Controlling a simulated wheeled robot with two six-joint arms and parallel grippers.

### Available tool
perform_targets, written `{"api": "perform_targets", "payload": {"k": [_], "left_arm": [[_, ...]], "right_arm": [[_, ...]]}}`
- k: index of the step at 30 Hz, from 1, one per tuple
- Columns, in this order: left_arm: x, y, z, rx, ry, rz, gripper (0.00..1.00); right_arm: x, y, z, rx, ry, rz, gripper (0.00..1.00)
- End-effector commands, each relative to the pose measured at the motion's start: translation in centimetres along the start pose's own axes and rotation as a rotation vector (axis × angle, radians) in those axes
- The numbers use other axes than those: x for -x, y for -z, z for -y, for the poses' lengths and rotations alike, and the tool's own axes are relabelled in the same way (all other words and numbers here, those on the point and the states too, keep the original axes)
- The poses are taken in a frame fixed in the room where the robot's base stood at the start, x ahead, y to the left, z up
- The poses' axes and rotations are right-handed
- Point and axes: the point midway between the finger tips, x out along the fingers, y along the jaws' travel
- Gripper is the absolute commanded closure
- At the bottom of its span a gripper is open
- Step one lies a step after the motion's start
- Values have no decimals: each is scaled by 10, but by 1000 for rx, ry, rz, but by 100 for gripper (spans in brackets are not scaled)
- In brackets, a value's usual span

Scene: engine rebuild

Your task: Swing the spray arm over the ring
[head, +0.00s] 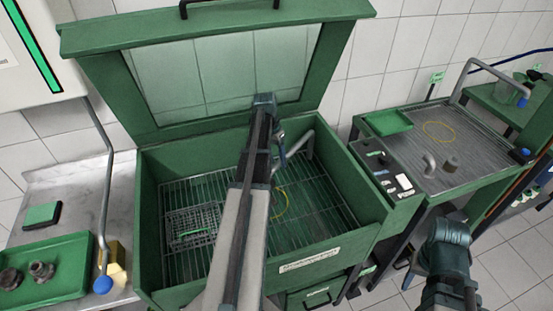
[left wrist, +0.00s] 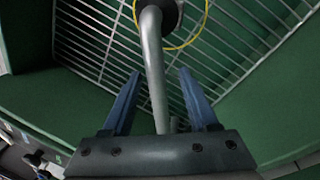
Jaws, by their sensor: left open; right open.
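The spray arm is a bent grey tube (head: 298,143) inside the open green washer (head: 345,250). In the left wrist view the tube (left wrist: 153,65) runs between the two blue fingers and ends in a dark round head at the top. The ring is a thin yellow circle (head: 282,203) on the washer's wire grate, partly hidden by my left arm; in the left wrist view it (left wrist: 206,20) curves beside the head. My left gripper (head: 278,160) is open around the tube, also in the left wrist view (left wrist: 163,75). My right gripper (head: 447,262) is low at right, outside the washer, open, fingers unclear.
A wire basket (head: 193,226) sits on the grate left of my arm. The washer's lid (head: 215,75) stands open behind. A control panel (head: 388,170) and sink bench (head: 460,185) stand right. A green tray (head: 50,285) with dark parts and a blue-tipped pipe (head: 105,190) are left.

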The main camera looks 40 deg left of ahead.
Motion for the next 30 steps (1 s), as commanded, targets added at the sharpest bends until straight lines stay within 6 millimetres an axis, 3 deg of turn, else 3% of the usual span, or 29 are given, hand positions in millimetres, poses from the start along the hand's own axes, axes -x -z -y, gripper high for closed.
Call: {"api": "perform_targets", "payload": {"k": [8, 21, 30], "left_arm": [[20, 0, -1, 1, -1, 0, 41], [73, 0, 0, 0, 1, 0, 41], [74, 0, 1, 0, 1, 0, 41]], "right_arm": [[20, -1, -2, 0, 0, 0, 50], [71, -4, -7, 0, 0, 0, 50], [72, -4, -7, 0, 0, 0, 50]]}}
